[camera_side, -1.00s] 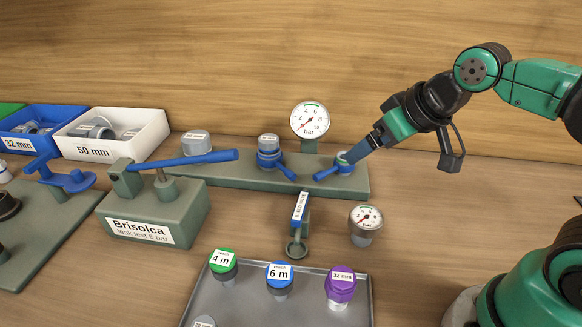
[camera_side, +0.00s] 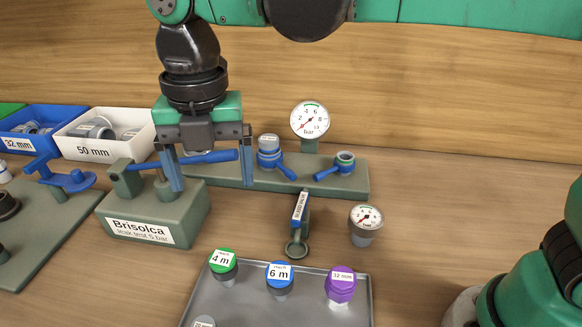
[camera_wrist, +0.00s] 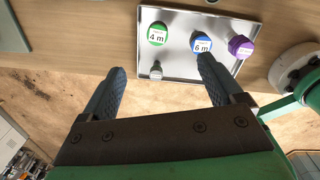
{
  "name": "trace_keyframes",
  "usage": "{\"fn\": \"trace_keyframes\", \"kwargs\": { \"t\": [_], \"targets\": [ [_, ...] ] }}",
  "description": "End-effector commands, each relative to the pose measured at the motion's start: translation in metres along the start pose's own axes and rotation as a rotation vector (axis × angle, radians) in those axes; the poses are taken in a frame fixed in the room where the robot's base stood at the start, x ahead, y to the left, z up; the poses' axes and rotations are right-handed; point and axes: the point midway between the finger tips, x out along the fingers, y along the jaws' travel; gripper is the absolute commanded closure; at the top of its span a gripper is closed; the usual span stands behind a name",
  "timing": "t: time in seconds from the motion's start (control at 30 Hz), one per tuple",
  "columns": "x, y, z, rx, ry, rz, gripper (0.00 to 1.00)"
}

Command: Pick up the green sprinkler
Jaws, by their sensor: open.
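The green sprinkler (camera_side: 223,262), with a green cap labelled 4 m, stands upright at the back left of a grey metal tray. It also shows in the wrist view (camera_wrist: 158,34), upper middle, beyond my fingers. My gripper (camera_side: 210,185) hangs pointing down above the Brisolca block, its fingers spread on either side of the blue lever in the side view. The wrist view shows the gripper (camera_wrist: 160,85) open with nothing between the fingers. It is apart from the green sprinkler, behind and above it in the side view.
The tray (camera_side: 250,312) also holds a blue-capped 6 m sprinkler (camera_side: 280,277), a purple-capped piece (camera_side: 341,284) and a grey piece (camera_side: 204,321). The Brisolca block (camera_side: 150,215) with its blue lever, a wrench (camera_side: 299,225) and a loose gauge (camera_side: 365,221) stand nearby. A manifold (camera_side: 345,180) lies behind.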

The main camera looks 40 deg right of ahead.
Motion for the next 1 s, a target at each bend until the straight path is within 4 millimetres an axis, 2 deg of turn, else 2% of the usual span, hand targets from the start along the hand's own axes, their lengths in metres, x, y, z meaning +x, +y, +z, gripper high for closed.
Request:
{"fn": "trace_keyframes", "kwargs": {
  "t": [0.03,0.07,0.2,0.4,0.9,1.0],
  "targets": [
    [0.006,0.012,-0.009,-0.128,0.014,-0.024,0.13],
    [0.011,0.015,-0.012,-0.179,0.020,-0.034,0.13],
    [0.054,0.010,-0.010,-0.154,0.017,-0.029,0.13],
    [0.104,0.008,-0.010,-0.151,0.016,-0.027,0.13],
    [0.166,0.006,-0.010,-0.149,0.015,-0.025,0.13],
    [0.174,0.006,-0.011,-0.149,0.015,-0.025,0.13]
  ]
}}
